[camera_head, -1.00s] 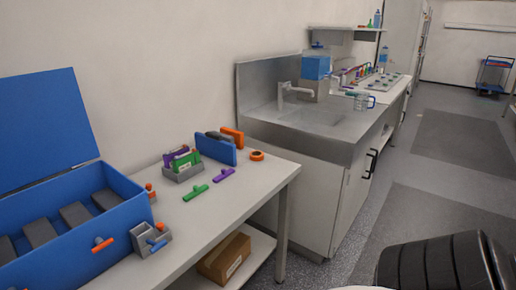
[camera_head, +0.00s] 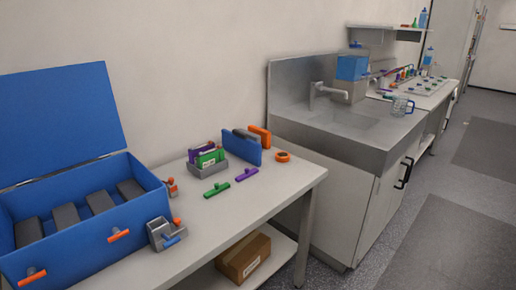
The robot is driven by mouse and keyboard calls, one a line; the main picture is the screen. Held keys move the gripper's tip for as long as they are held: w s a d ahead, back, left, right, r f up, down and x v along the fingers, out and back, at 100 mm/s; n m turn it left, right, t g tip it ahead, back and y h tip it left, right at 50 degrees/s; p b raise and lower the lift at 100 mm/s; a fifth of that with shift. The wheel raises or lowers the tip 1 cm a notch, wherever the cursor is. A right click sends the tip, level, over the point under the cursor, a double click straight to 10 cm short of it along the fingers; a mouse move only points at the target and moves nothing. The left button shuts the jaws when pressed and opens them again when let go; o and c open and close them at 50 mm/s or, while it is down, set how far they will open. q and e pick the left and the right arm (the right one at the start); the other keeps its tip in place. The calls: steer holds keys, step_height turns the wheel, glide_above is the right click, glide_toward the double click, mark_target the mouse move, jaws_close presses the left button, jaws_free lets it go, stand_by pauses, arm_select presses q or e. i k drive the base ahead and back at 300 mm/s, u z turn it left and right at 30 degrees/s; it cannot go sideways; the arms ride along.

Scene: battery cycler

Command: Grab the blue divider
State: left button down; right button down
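A blue upright panel (camera_head: 241,150), which looks like the blue divider, stands on the grey table just behind the grey holder. A dark grey panel and an orange panel (camera_head: 261,135) stand behind it, partly hidden by it. Neither of my grippers is in view.
A grey holder (camera_head: 207,162) with purple and green items stands left of the panel. Green (camera_head: 217,190) and purple (camera_head: 247,174) handled pieces and an orange ring (camera_head: 283,156) lie nearby. An open blue case (camera_head: 98,229) fills the left. A sink unit (camera_head: 345,130) adjoins on the right.

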mark_target(236, 143)
steer(key=z, duration=1.8)
steer(key=i, duration=1.75)
steer(key=u, duration=2.85)
